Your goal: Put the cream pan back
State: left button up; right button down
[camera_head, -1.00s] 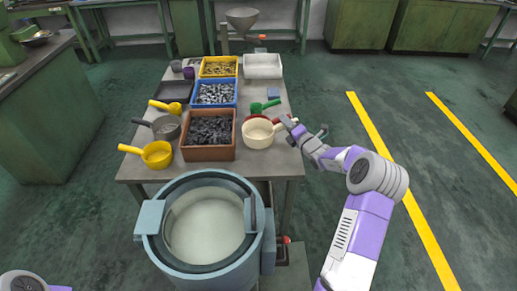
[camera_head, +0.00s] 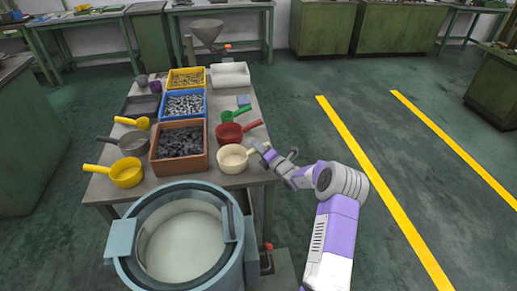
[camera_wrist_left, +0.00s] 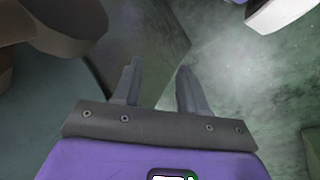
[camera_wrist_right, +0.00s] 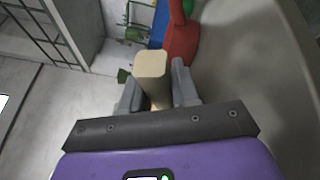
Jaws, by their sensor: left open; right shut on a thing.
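The cream pan (camera_head: 233,158) is at the front right of the metal table, in front of the red pan (camera_head: 230,133). Its handle points right, toward my right gripper (camera_head: 268,156). In the right wrist view, my right gripper (camera_wrist_right: 158,92) is shut on the cream handle (camera_wrist_right: 151,66), which sits between its fingers. I cannot tell whether the pan touches the table. My left gripper (camera_wrist_left: 158,85) is open and empty in the left wrist view, over the green floor. It does not show in the head view.
Yellow, blue and brown bins (camera_head: 154,160) line the table's middle. A green scoop (camera_head: 236,114) lies behind the red pan. Yellow pans (camera_head: 126,172) and a grey pan (camera_head: 132,143) stand at the left. A large round vat (camera_head: 130,250) stands in front. Floor at the right is clear.

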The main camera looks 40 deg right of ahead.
jog(key=shift+f, duration=0.2)
jog(key=c, duration=0.8)
grip_release()
jog(key=shift+c, duration=0.2)
jog(key=shift+r, duration=0.1)
jog(key=shift+s+r, duration=0.1)
jog(key=shift+s, duration=0.05)
jog(key=s+p, duration=0.3)
jog(key=s, duration=0.8)
jog(key=shift+s+a, duration=0.15)
jog(key=shift+s, duration=0.2)
